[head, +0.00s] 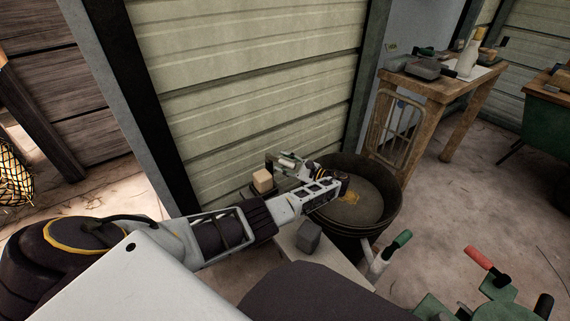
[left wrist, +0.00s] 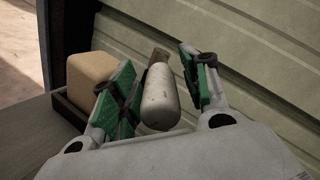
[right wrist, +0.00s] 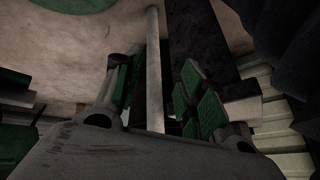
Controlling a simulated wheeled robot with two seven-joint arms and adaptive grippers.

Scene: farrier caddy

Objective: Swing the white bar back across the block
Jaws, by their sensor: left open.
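In the left wrist view a pale, worn, rounded bar (left wrist: 160,98) lies between the two fingers of my left gripper (left wrist: 158,85). I take it to be the white bar; its far end narrows. The fingers, with green pads, are apart and do not close on it. A tan block (left wrist: 91,78) sits left of the gripper in a dark tray (left wrist: 70,112). In the head view the block (head: 263,180) shows just left of my left gripper (head: 283,165); the bar is too small there to make out. My right gripper (right wrist: 158,88) is open, fingers apart, with a pale rod (right wrist: 154,60) behind the gap.
A dark bucket (head: 393,212) stands right of the left gripper. A grey block (head: 309,236) lies on a pale surface nearer me. A ribbed wall (head: 250,80) rises close behind. A wooden table (head: 450,88) stands at the back right; open floor (head: 460,190) lies before it.

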